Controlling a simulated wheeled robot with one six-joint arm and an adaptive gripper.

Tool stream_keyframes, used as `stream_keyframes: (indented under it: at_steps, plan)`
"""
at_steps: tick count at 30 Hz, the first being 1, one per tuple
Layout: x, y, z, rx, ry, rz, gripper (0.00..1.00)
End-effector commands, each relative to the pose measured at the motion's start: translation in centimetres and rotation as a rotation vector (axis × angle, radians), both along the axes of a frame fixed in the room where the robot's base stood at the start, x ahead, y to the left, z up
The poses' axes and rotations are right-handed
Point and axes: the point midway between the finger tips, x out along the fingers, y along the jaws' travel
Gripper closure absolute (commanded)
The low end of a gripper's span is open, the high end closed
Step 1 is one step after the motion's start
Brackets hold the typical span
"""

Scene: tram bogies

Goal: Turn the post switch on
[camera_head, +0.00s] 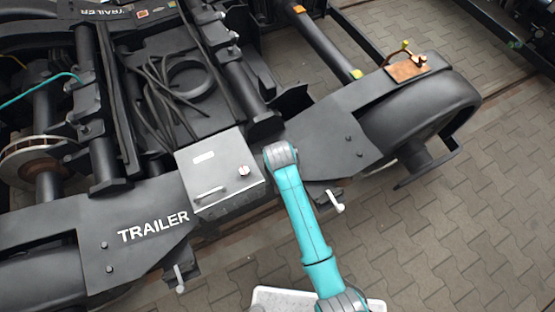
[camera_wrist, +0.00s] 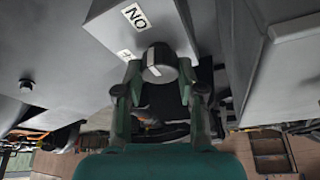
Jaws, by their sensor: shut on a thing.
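The post switch is a dark round knob (camera_wrist: 158,57) with a white mark on its face, in the wrist view. It sits on a grey box (camera_wrist: 172,18) whose "ON" label (camera_wrist: 136,15) appears upside down. A second, smaller label (camera_wrist: 125,54) is beside the knob, its text too small to read. My gripper (camera_wrist: 160,78) is shut on the knob, with one finger on each side. The head view shows my arm but not the gripper or this knob clearly.
A black bogie frame marked "TRAILER" (camera_head: 153,227) fills much of the head view. On it sits a grey box (camera_head: 222,187) with a handle and a small knob. An orange-brown plate (camera_head: 407,69) lies on the right end. Paved floor (camera_head: 440,235) is clear at the lower right.

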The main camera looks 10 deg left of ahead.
Motion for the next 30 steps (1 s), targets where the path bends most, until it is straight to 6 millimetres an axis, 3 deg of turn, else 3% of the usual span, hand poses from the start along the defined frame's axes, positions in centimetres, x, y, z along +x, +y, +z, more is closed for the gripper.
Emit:
stream_keyframes:
  at_steps: [2, 3, 6, 19, 30]
  plan:
    - [0.0, 0.0, 0.0, 0.000, 0.000, -0.001, 0.96]
    - [0.0, 0.0, 0.0, 0.000, 0.000, -0.001, 0.57]
    - [0.0, 0.0, 0.0, 0.000, 0.000, 0.000, 0.36]
    - [-0.3, 0.0, 0.9, 0.001, -0.001, 0.001, 0.36]
    - [-2.9, -0.5, 7.2, 0.001, -0.003, 0.001, 0.36]
